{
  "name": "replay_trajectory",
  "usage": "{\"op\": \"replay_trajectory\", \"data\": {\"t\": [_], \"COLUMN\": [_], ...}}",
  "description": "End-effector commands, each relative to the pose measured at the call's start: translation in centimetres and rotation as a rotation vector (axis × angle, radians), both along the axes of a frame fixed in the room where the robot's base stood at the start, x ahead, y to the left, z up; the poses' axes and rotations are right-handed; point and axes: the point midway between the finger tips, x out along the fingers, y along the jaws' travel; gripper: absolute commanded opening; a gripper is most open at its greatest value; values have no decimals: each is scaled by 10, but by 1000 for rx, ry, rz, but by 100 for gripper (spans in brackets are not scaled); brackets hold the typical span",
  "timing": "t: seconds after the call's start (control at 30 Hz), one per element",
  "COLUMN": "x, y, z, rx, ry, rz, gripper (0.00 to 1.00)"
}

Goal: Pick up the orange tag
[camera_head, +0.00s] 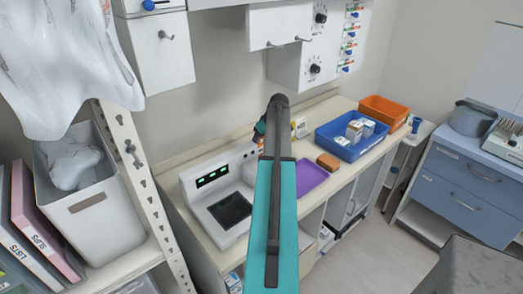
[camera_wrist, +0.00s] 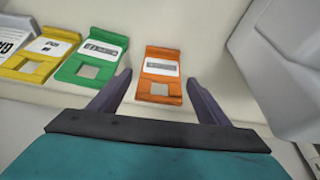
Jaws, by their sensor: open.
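The orange tag (camera_wrist: 159,76), with a white label and a square window, stands on a pale ledge in the wrist view. My gripper (camera_wrist: 160,80) is open, with one dark finger on each side of the tag's lower part. Gaps show between the fingers and the tag, and nothing is held. A green tag (camera_wrist: 92,55) stands just left of it, and a yellow tag (camera_wrist: 38,57) further left. In the head view my arm covers most of the tags and my gripper's fingers.
A white device with a dark screen (camera_head: 230,210) stands on the counter beside my arm. A pale grey body (camera_wrist: 285,60) is close right in the wrist view.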

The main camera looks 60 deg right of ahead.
Motion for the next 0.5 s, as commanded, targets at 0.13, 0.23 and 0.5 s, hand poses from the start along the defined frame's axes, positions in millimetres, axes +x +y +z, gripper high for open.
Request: {"op": "replay_trajectory", "data": {"t": [0.13, 0.23, 0.5], "x": [0, 0, 0], "y": [0, 0, 0], "z": [0, 0, 0], "rx": [0, 0, 0], "ry": [0, 0, 0], "rz": [0, 0, 1], "gripper": [53, 37, 26]}}
